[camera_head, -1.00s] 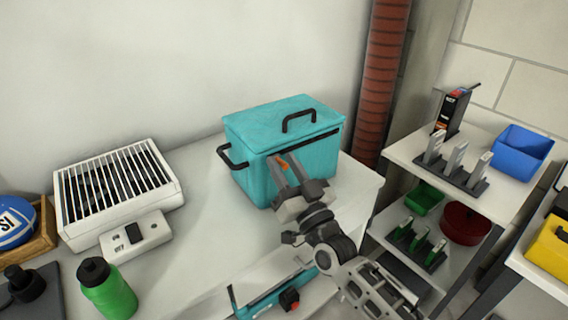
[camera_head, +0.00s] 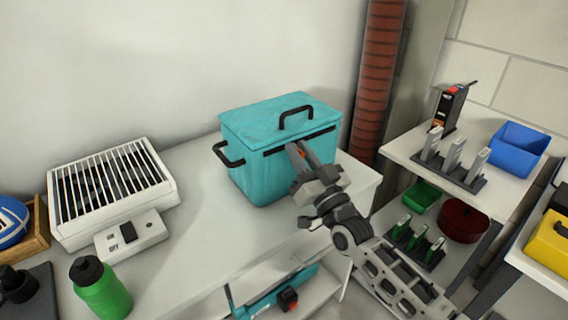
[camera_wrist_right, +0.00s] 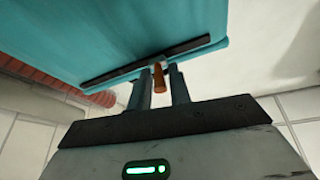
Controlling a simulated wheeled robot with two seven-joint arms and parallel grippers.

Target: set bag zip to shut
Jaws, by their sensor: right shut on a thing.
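The teal bag (camera_head: 262,175) stands upright on the white table, with a black handle on its lid and another on its left side. A dark zip track (camera_head: 320,134) runs along the upper front of the bag; the track also shows in the wrist view (camera_wrist_right: 110,75). My right gripper (camera_head: 299,152) is at the bag's front, its fingers around the small orange zip pull (camera_wrist_right: 159,78). The pull sits partway along the track. The fingers hide part of the track in the head view. My left gripper is not in view.
A white slatted heater (camera_head: 112,190) with a switch panel stands to the left, with a green bottle (camera_head: 103,292) in front of it. A shelf with a blue bin (camera_head: 518,148) is at the right. A brick-red column (camera_head: 378,80) rises behind the bag's right side.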

